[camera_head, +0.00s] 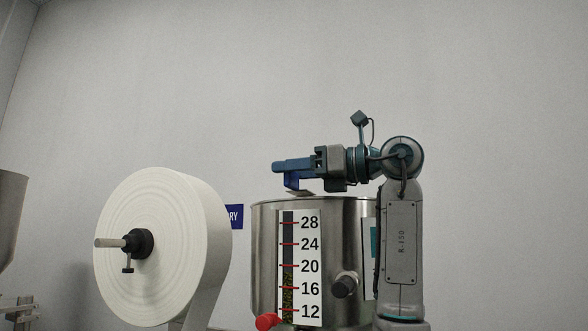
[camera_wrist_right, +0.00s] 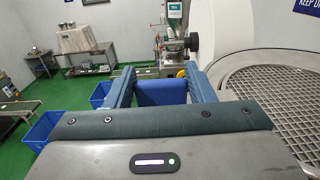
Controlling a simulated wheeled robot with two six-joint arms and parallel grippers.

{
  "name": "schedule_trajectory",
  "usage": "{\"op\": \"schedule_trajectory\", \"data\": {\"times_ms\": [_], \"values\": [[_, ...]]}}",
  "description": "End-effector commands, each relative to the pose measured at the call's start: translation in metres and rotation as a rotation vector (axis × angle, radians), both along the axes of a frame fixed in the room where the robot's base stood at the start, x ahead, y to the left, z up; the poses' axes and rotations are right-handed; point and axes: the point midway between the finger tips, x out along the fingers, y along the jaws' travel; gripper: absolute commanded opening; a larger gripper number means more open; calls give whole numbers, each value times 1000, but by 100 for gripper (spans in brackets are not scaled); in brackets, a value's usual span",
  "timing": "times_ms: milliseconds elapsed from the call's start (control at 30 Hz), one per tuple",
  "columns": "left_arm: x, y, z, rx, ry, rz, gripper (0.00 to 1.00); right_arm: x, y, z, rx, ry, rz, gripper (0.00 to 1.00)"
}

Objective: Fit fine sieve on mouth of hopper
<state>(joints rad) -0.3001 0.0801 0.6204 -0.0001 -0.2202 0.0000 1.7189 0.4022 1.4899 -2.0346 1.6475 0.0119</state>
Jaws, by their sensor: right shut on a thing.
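The steel hopper (camera_head: 262,255) stands in the lower middle of the head view, with a numbered level strip on its front. My right gripper (camera_head: 278,168) is just above the hopper's mouth, its fingers pointing left. It is shut on a blue handle (camera_head: 292,183), which has a thin grey edge below it, close to the rim. The handle also shows between the fingers in the right wrist view (camera_wrist_right: 160,92). A round metal mesh (camera_wrist_right: 275,100) lies at the right there; I cannot tell whether it belongs to the held piece or the hopper. My left gripper is out of view.
A large white paper roll (camera_head: 150,220) on a spindle stands left of the hopper. A red knob (camera_head: 268,321) and a black knob (camera_head: 345,285) stick out at the hopper's front. Blue bins (camera_wrist_right: 40,130) stand on the green floor.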

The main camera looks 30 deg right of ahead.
Motion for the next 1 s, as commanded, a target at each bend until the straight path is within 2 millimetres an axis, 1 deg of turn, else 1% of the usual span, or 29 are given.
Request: {"op": "schedule_trajectory", "data": {"times_ms": [267, 300, 400, 667, 767, 867, 1000], "values": [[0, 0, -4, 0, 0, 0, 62, 0, 0, -7, -1, -2, 0, 20], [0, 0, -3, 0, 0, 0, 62, -1, 0, -6, 0, -3, 0, 57], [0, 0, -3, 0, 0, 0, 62, 0, 0, -6, 0, -1, 0, 74], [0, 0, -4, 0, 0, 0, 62, 0, 0, -7, 1, 1, 0, 74], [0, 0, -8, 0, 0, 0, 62, -4, -4, -8, 1, -1, -1, 74], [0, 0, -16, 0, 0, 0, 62, -14, -13, -9, 1, -3, -3, 74], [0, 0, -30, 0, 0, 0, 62, -36, -31, -10, 2, -2, -4, 74]]}}
